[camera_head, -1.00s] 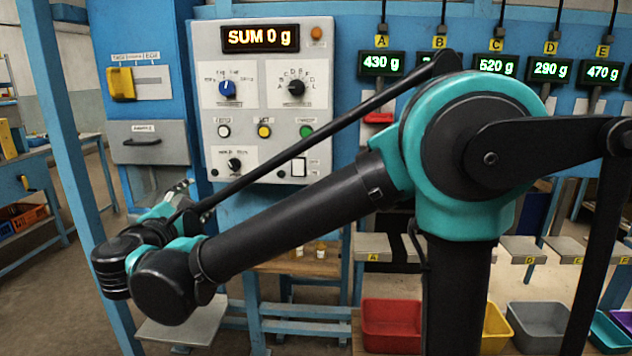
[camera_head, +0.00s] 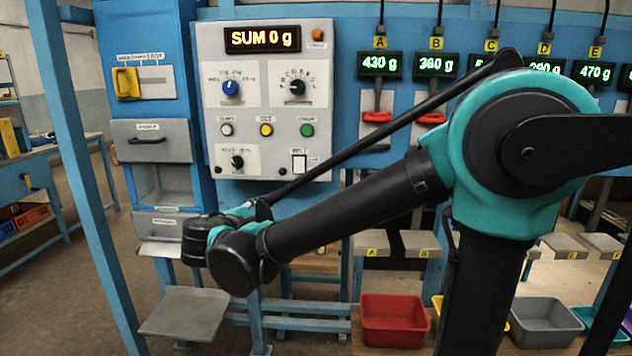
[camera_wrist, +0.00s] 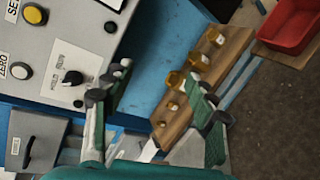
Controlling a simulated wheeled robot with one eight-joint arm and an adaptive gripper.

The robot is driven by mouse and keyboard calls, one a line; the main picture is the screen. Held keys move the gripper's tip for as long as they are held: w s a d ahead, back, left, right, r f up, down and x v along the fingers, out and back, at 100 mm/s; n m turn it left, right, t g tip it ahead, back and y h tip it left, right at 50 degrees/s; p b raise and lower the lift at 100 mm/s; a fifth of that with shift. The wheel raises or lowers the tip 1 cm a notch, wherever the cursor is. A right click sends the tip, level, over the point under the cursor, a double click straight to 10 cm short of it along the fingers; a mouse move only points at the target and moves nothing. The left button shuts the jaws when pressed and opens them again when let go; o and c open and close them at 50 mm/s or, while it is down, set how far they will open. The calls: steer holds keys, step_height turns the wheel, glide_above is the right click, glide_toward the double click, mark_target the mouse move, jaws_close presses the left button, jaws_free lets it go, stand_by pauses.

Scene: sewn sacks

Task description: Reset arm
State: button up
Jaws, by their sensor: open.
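My gripper (camera_wrist: 158,112) is open in the wrist view, its two fingers spread apart with nothing between them. The fingers hang in front of the blue machine frame, with a wooden shelf of brass weights (camera_wrist: 200,62) behind. In the head view my arm (camera_head: 350,210) reaches down to the left from the teal joint at right, and its wrist hides most of the gripper. The wrist is in front of the lower left of the control panel (camera_head: 212,150), above a grey plate (camera_head: 186,314).
The panel display (camera_head: 262,38) reads SUM 0 g. A yellow switch (camera_head: 127,83) and a grey drawer (camera_head: 151,142) are at left. A red bin (camera_head: 393,320) and a grey bin (camera_head: 543,322) stand at lower right. A blue post (camera_head: 75,150) rises at left.

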steer(key=s+d+f+m+g, duration=0.1)
steer(key=d+f+m+g, duration=0.25)
steer(key=d+f, duration=0.6)
steer(key=d+f+m+g, duration=0.3)
steer(key=d+f+m, duration=0.2)
steer(key=d, duration=0.9)
steer(key=s+d+f+m+g+y, duration=0.3)
steer(key=s+d+f+m, duration=0.6)
steer(key=s, duration=0.4)
steer(key=shift+f+m+y, duration=0.5)
steer(key=shift+f+m, duration=0.35)
steer(key=shift+f, duration=0.15)
